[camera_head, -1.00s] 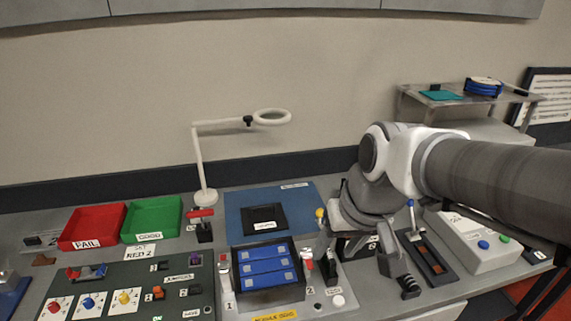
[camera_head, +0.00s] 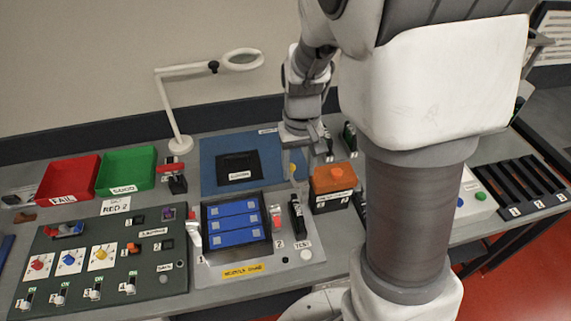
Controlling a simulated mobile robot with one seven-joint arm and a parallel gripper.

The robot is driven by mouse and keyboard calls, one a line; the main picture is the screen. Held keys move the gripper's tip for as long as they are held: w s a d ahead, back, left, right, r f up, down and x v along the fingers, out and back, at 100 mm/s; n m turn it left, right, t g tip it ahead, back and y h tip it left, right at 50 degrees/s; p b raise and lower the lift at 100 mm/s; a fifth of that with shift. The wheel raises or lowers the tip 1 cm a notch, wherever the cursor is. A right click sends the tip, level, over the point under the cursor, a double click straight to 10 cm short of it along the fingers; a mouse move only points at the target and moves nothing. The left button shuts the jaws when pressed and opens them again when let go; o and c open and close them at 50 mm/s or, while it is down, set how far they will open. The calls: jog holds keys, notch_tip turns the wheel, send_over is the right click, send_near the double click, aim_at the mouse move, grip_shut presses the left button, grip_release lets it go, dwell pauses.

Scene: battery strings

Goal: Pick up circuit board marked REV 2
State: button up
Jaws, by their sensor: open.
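No REV 2 marking is readable in this view, so I cannot tell which thing is the named circuit board. A small dark green upright piece (camera_head: 349,138) stands just right of my gripper; it is too small to identify. My gripper (camera_head: 308,152) points down over the right edge of the blue mat (camera_head: 213,179), left of that green piece and behind an orange-topped box (camera_head: 333,180). It is open, and I see nothing held in it.
Red FAIL bin (camera_head: 68,181) and green GOOD bin (camera_head: 126,172) stand at the back left, beside a magnifier lamp (camera_head: 180,141). A tray with blue modules (camera_head: 236,221) and a switch panel (camera_head: 103,262) lie in front. A black slotted rack (camera_head: 513,188) is at the right.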

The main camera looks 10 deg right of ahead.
aim_at(298, 207)
notch_tip(298, 207, down, 17)
jog(key=shift+d+r+b, duration=0.1)
jog(key=shift+r+b, duration=0.05)
jog(key=shift+b, duration=0.35)
grip_shut()
dwell(0.4)
